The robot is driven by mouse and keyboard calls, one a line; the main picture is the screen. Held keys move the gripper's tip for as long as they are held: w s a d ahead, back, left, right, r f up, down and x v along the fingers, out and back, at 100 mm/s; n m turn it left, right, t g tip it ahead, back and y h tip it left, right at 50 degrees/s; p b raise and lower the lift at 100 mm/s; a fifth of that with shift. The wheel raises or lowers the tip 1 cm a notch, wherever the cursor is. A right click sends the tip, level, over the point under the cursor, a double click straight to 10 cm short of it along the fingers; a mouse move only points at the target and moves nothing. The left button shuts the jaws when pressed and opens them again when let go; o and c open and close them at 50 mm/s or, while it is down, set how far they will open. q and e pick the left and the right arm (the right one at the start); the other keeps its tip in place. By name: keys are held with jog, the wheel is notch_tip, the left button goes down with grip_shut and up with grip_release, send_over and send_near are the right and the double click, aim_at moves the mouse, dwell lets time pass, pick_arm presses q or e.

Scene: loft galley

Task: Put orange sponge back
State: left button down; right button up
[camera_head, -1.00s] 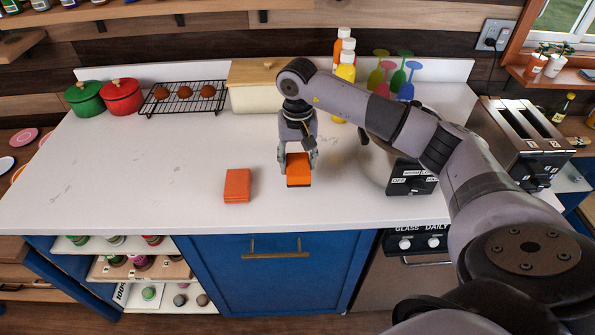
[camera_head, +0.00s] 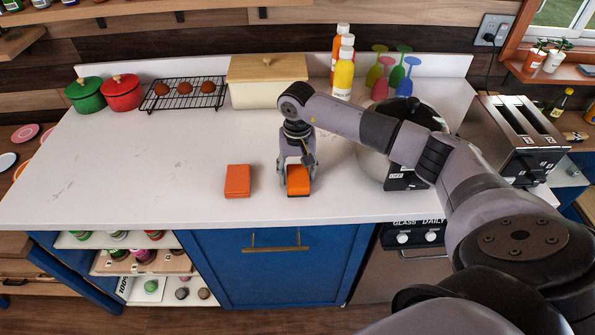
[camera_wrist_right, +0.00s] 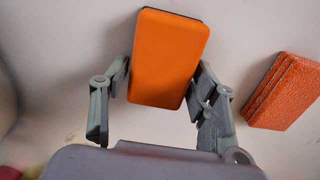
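The orange sponge (camera_head: 298,181), a bright orange block with a dark underside, is at the white counter's front part, left of the silver pot. My right gripper (camera_head: 297,176) points down over it, with a finger on each long side. In the right wrist view the sponge (camera_wrist_right: 169,57) lies between the fingers of my right gripper (camera_wrist_right: 162,88), which appear to touch its sides and be shut on it. The sponge's underside is mostly hidden, so I cannot tell whether it rests on the counter. My left gripper is not in view.
A stack of orange-red textured slabs (camera_head: 237,181) lies just left of the sponge; it also shows in the right wrist view (camera_wrist_right: 284,92). A silver pot (camera_head: 374,167) stands right. A wire rack (camera_head: 183,102) and cream box (camera_head: 267,96) stand behind. The counter's left (camera_head: 130,170) is clear.

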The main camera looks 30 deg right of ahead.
aim_at(298, 172)
jog(key=shift+o, duration=1.1)
jog(key=shift+r, duration=0.5)
notch_tip(298, 172, up, 11)
jog(key=b, duration=0.3)
jog(key=shift+b, duration=0.4)
